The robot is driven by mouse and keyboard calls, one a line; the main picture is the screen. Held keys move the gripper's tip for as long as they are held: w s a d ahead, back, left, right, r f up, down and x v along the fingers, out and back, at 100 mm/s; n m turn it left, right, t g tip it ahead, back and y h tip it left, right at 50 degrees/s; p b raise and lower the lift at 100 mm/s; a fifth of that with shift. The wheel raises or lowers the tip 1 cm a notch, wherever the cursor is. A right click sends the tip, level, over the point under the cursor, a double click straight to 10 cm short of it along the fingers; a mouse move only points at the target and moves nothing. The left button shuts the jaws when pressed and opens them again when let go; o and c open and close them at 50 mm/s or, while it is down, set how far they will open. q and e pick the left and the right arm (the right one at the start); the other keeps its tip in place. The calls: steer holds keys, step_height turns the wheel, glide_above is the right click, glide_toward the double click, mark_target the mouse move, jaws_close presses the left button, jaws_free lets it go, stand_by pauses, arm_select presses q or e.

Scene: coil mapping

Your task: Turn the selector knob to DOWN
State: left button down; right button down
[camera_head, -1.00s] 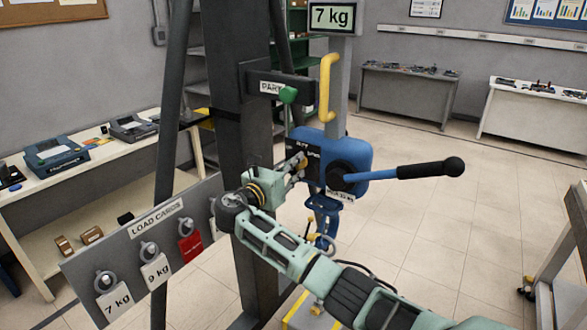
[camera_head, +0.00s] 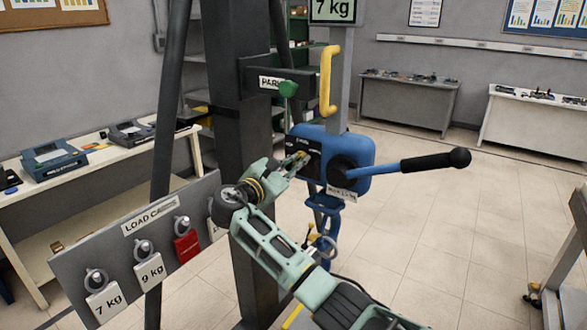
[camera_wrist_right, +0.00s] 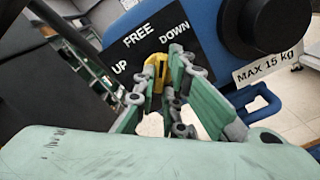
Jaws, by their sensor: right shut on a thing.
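The selector knob (camera_wrist_right: 155,68) is a small yellow piece on a black plate (camera_wrist_right: 135,45) marked UP, FREE and DOWN. The plate is on the blue hoist body (camera_head: 362,152). My right gripper (camera_wrist_right: 167,80) is shut on the knob, with its green fingers on either side. In the head view my right gripper (camera_head: 301,158) reaches the left face of the hoist body. The fingers hide much of the knob, so I cannot tell exactly which mark it points to. My left gripper is not in view.
A blue lever (camera_head: 425,162) with a black grip sticks out to the right of the hoist. The load cards board (camera_head: 135,250) is at lower left.

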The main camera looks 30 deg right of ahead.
steer(key=shift+f, duration=0.1)
stand_by(0.3)
steer(key=c, duration=1.8)
jaws_free()
steer(key=shift+a, duration=0.1)
steer(key=v, duration=1.2)
